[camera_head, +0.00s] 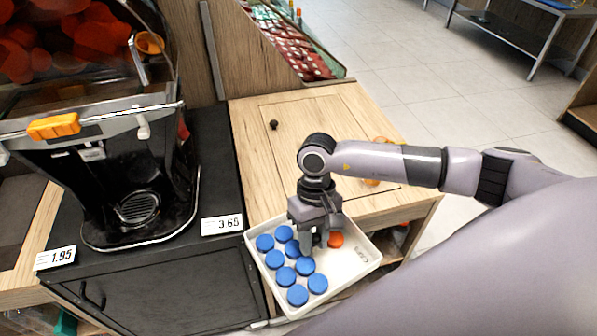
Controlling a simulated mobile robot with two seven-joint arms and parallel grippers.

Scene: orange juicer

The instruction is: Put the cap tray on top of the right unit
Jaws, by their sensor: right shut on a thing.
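The cap tray (348,269) is a white open box with several blue caps (286,276) on its left side and an orange cap (336,240) near the gripper. My right gripper (318,246) points down into the tray, shut on it near the middle; the exact contact is partly hidden. The tray overlaps the front edge of the right unit (252,160), a wooden cabinet with a light flat top. I cannot tell whether it touches that top. My left gripper is not in view.
The juicer (125,150) stands on a black counter at left, with price tags (222,224) along its edge. A small dark knob (273,125) is on the unit's top. Orange items show partly behind my right arm.

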